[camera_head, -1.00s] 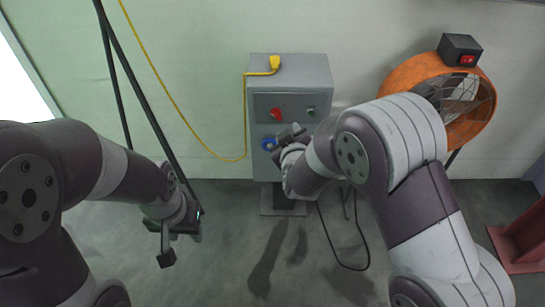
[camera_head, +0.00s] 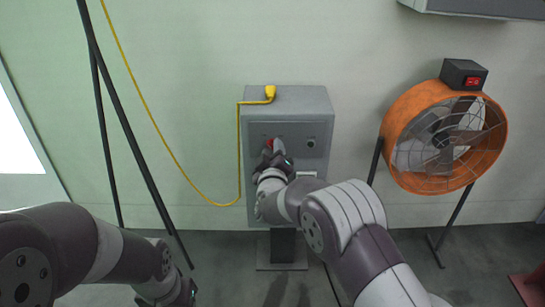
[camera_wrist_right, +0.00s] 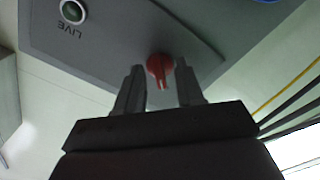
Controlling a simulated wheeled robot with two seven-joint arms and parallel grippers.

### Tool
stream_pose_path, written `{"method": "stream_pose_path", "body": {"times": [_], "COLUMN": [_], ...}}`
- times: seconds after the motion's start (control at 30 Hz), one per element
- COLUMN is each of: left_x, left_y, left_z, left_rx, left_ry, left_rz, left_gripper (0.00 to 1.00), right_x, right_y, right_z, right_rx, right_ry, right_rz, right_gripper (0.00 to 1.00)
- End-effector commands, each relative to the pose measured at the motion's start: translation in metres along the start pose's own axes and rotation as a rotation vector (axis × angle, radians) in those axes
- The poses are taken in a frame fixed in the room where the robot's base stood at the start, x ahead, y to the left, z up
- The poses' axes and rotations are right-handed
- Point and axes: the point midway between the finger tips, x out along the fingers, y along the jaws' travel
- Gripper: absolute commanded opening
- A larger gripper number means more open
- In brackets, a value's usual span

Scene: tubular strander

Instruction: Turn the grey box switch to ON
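The grey box (camera_head: 318,107) stands on a post against the wall. Its red switch (camera_head: 273,144) shows on the front panel, partly hidden by my right gripper (camera_head: 272,157). In the right wrist view the red switch (camera_wrist_right: 160,68) sits between the tips of my right gripper's two fingers (camera_wrist_right: 160,88). The fingers are apart, with a gap on each side of the switch, so the gripper is open around or just short of it. A round green light (camera_wrist_right: 73,11) marked LIVE is on the same panel. My left gripper (camera_head: 180,295) is at the bottom edge, mostly cut off.
An orange fan (camera_head: 400,115) on a stand is to the right of the box. A yellow cable (camera_head: 165,140) runs from the box top to the left. Black poles (camera_head: 125,125) lean at the left. A blue part (camera_wrist_right: 262,1) shows at the wrist view's top edge.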

Motion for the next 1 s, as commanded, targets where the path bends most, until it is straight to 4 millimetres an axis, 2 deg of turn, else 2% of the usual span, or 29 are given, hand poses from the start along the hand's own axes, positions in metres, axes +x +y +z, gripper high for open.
{"method": "stream_pose_path", "body": {"times": [0.23,0.27,0.3,0.37,0.77,1.0], "left_x": [0.0,0.0,0.0,0.0,-0.0015,-0.0056], "left_y": [0.0,0.0,0.0,0.0,0.0,0.0], "left_z": [0.0,-0.0001,0.0,0.0,-0.0002,-0.0007], "left_rx": [0.0,0.0,0.0,0.0,0.0,0.0], "left_ry": [0.0,0.0,0.0,0.0,0.0,0.0], "left_rz": [0.0,0.0,0.0,0.0,0.0,0.0], "left_gripper": [0.43,0.43,0.43,0.43,0.43,0.43], "right_x": [0.0015,0.0015,0.0015,0.0014,0.0011,0.0011], "right_y": [0.0006,0.0006,0.0006,0.0005,0.0004,0.0008], "right_z": [-0.0007,-0.0007,-0.0006,-0.0006,-0.0006,-0.001], "right_rx": [0.001,0.001,0.001,0.001,0.039,0.184], "right_ry": [0.0,0.0,0.0,0.0,0.0,0.0], "right_rz": [0.0,0.0,0.0,0.0,-0.001,-0.001], "right_gripper": [0.37,0.31,0.18,0.0,0.0,0.0]}}
